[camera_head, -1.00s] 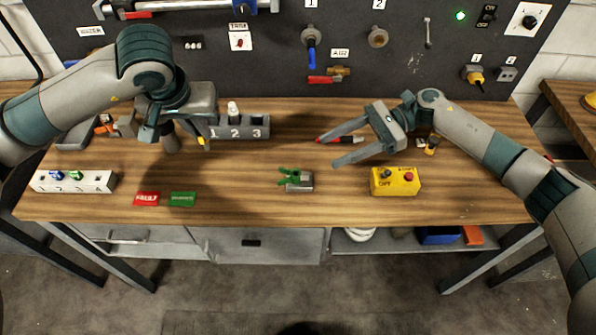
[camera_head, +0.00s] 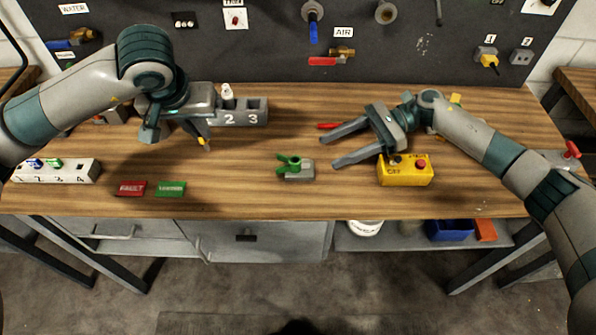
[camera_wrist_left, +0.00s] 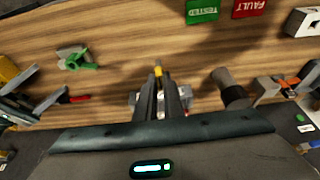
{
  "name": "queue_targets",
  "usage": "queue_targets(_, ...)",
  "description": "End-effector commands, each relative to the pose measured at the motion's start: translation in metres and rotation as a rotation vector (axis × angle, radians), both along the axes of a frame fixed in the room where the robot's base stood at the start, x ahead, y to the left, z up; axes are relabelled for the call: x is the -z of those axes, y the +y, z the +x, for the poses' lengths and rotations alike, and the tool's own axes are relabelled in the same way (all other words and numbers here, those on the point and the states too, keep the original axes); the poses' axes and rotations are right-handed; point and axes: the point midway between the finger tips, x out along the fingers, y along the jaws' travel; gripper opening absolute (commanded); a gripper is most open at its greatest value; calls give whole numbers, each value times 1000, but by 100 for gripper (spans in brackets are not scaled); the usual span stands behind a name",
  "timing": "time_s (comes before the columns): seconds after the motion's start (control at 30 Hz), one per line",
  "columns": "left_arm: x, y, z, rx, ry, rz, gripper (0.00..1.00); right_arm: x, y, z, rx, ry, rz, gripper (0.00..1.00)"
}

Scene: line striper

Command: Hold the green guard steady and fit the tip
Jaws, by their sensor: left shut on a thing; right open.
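The green guard (camera_head: 289,162) sits on a small grey block (camera_head: 299,173) at the middle of the table. It also shows at the upper left of the left wrist view (camera_wrist_left: 80,66). My left gripper (camera_head: 202,138) is to the left of the guard, shut on a small piece with a yellow end (camera_head: 207,147). The yellow end juts out past the fingertips in the left wrist view (camera_wrist_left: 158,70); the fingers hide the rest. My right gripper (camera_head: 338,150) is open and empty, its fingers pointing left toward the guard, with a gap between them and it.
A grey numbered rack (camera_head: 250,117) holding a white bottle (camera_head: 227,91) stands behind my left gripper. A yellow button box (camera_head: 406,173) is right of the guard. Red (camera_head: 131,188) and green (camera_head: 171,188) labels lie in front. A red item (camera_head: 328,126) lies behind my right gripper.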

Motion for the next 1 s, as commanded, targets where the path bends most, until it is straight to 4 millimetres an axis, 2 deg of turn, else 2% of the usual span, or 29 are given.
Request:
queue_targets(0.57,-1,0,0,0,0,0,0,1,3,-1,0,0,0,53)
queue_targets(0.77,-10,0,0,0,0,0,0,3,13,-4,-2,2,0,53)
queue_targets(1.0,-27,0,0,0,0,0,0,9,36,-11,-1,2,2,53)
